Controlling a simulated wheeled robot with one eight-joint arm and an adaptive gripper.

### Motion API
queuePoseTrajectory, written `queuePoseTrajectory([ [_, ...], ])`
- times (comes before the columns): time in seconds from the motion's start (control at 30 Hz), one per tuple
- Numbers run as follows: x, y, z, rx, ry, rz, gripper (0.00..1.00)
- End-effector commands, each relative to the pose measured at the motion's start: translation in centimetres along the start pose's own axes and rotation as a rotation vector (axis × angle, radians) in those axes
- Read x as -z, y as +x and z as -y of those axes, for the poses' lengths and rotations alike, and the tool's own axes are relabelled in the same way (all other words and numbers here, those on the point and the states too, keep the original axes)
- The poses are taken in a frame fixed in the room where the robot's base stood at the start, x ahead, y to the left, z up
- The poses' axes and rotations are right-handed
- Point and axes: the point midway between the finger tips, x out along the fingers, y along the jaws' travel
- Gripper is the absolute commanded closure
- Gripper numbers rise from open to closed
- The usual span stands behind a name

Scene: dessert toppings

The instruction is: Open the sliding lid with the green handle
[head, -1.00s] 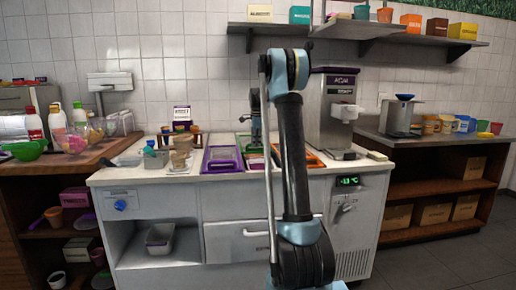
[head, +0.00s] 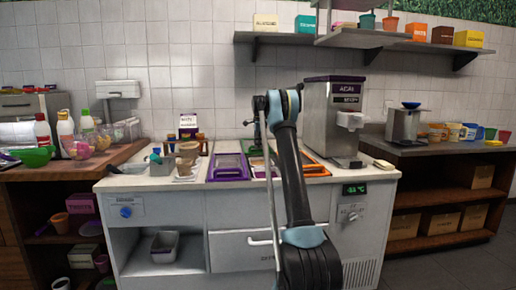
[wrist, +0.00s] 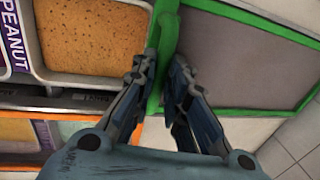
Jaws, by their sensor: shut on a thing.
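The sliding lid (wrist: 245,55) has a green frame around a grey panel and fills the upper right of the wrist view. Its green handle (wrist: 168,38) stands at the lid's left edge, between my fingertips. My gripper (wrist: 163,62) is shut on this handle. To the left, a tan, grainy topping (wrist: 95,35) shows uncovered in a bin beside a purple "PEANUT" label (wrist: 18,35). In the head view my gripper (head: 260,140) is small and partly behind my arm, over the green-framed part of the counter (head: 252,151).
A purple-framed bin (head: 228,174) lies left of my arm and an orange-framed one (head: 313,167) right of it. The steel açaí machine (head: 334,125) stands close on the right. Cups (head: 188,152) stand left on the counter.

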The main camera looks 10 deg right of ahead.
Motion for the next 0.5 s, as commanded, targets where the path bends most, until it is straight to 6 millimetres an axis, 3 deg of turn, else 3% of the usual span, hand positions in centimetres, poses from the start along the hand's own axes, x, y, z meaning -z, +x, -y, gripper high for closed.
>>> queuePoseTrajectory([
  [0.47,0.79,0.04,0.31,0.000,0.006,-0.001,1.00],
  [0.5,0.90,0.04,0.31,0.000,0.007,-0.001,0.80],
])
